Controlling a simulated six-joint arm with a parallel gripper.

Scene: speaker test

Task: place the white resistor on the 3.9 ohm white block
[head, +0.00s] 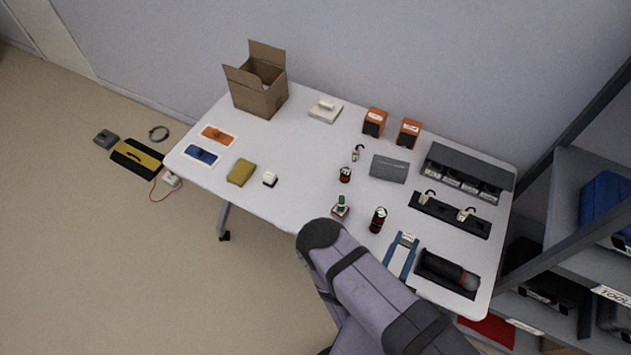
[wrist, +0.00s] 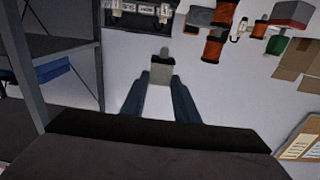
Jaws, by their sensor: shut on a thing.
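My gripper (head: 406,242) has two blue fingers, shut on a small whitish block that I take to be the white resistor (head: 408,238). In the wrist view the resistor (wrist: 160,71) sits between the fingertips, with a grey tip pointing up the picture. It looks held above the table, right of the dark red can. White blocks with dark hooks stand in a black tray (head: 450,215) beyond my gripper: one on the left (head: 428,197), one on the right (head: 466,213). Their markings are too small to read, so I cannot tell which is 3.9 ohm.
A grey rack (head: 470,170) with labelled units stands at the back right. A microphone (head: 447,270) lies in a black tray right of my gripper. A dark can (head: 378,220) is to its left. Metal shelving (head: 585,205) borders the table's right side.

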